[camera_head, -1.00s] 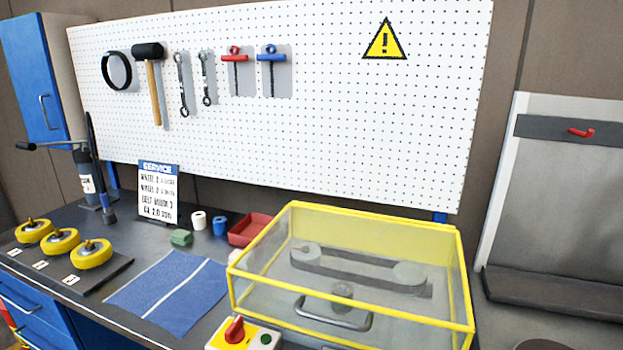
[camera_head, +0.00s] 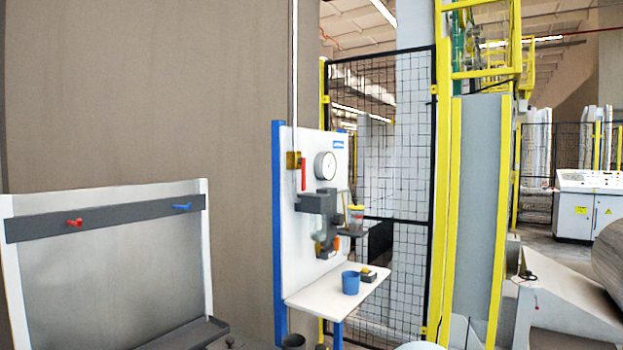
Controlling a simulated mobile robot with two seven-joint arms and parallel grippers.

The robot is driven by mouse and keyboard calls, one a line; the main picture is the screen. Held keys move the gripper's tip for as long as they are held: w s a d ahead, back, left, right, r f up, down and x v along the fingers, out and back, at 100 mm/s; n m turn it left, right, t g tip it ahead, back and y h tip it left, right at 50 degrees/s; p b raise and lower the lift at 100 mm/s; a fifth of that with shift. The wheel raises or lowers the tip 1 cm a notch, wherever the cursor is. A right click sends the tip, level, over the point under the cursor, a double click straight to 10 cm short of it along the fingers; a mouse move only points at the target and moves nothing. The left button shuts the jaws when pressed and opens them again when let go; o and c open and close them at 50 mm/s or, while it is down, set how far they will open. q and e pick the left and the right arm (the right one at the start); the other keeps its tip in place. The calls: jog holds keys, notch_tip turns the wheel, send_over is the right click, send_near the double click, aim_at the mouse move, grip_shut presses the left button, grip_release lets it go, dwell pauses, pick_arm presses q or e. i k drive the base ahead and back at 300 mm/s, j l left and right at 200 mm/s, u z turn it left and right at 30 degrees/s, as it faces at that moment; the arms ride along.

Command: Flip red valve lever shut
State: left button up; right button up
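A red lever (camera_head: 303,173) stands upright on the white panel of a small station, right of centre in the head view. It sits beside a yellowish fitting (camera_head: 293,160) and just left of a round white gauge (camera_head: 325,166). A grey unit (camera_head: 318,203) is mounted below the lever. Neither of my grippers is in view.
A white shelf (camera_head: 335,288) on the station carries a blue cup (camera_head: 350,282) and a small dark item with a yellow top (camera_head: 368,276). A grey rack (camera_head: 105,265) with red and blue hooks stands at left. A black mesh fence (camera_head: 400,180) stands behind.

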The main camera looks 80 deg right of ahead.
aim_at(302, 161)
jog(key=k+l, duration=0.4)
jog(key=z, duration=2.15)
jog(key=i+l+u, duration=0.15)
jog(key=u, duration=0.3)
jog(key=i+l+u, duration=0.1)
jog(key=l+u, duration=0.15)
jog(key=u, duration=0.25)
jog(key=i+l+u, duration=0.2)
jog(key=l, duration=0.25)
jog(key=l+u, duration=0.2)
jog(key=l, duration=0.25)
jog(key=l+u, duration=0.25)
jog(key=l, duration=1.65)
